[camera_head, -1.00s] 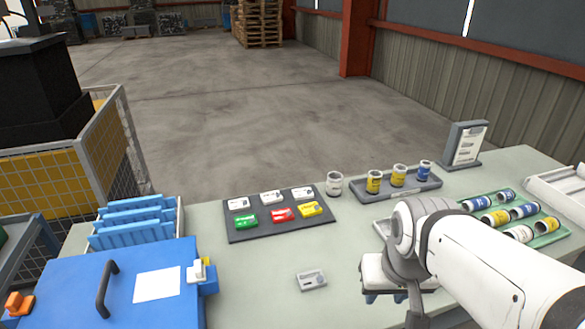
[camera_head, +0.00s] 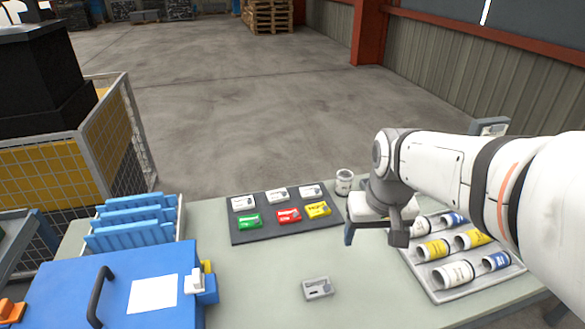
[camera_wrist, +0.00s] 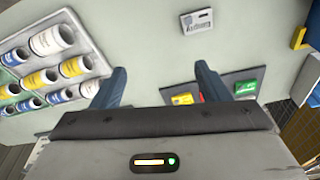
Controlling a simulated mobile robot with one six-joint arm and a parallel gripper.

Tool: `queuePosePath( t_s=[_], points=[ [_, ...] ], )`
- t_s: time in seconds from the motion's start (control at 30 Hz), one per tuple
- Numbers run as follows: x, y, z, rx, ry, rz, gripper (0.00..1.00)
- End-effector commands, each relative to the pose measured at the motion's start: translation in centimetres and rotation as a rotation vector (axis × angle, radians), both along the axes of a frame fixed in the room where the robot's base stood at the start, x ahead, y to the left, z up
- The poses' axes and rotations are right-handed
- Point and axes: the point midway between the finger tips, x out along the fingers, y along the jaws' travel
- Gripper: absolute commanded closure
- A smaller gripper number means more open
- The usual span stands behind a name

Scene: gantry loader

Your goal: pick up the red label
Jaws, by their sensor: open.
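The red label (camera_head: 289,215) lies flat on a dark mat (camera_head: 240,239), between a green label (camera_head: 249,220) and a yellow label (camera_head: 318,209). My gripper (camera_head: 374,230) is open and empty, above the table to the right of the mat, apart from the red label. There the mat is beside one finger, with the yellow label (camera_wrist: 182,99) and green label (camera_wrist: 245,88) in sight. Only a sliver of the red label shows, mostly hidden by that finger.
White labels (camera_head: 277,195) line the mat's back row. A white can (camera_head: 344,182) stands behind my gripper. A tray (camera_head: 437,291) of cans lies right. A small grey device (camera_head: 317,288) sits in front. A blue box (camera_head: 120,285) and blue rack (camera_head: 135,222) stand left.

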Motion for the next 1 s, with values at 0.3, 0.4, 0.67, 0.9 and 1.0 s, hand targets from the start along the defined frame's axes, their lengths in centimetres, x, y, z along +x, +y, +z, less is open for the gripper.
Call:
queuePosePath(
  t_s=[0.3,0.4,0.67,0.9,1.0],
  points=[
    [14.2,6.2,-1.8,-0.009,0.083,0.102,0.11],
    [18.1,8.7,-3.6,-0.013,0.107,0.133,0.11],
    [25.2,14.7,-9.4,-0.026,0.157,0.199,0.11],
    [27.3,17.1,-12.4,-0.031,0.175,0.224,0.11],
    [27.4,17.2,-13.4,-0.032,0.178,0.225,0.11]
  ],
)
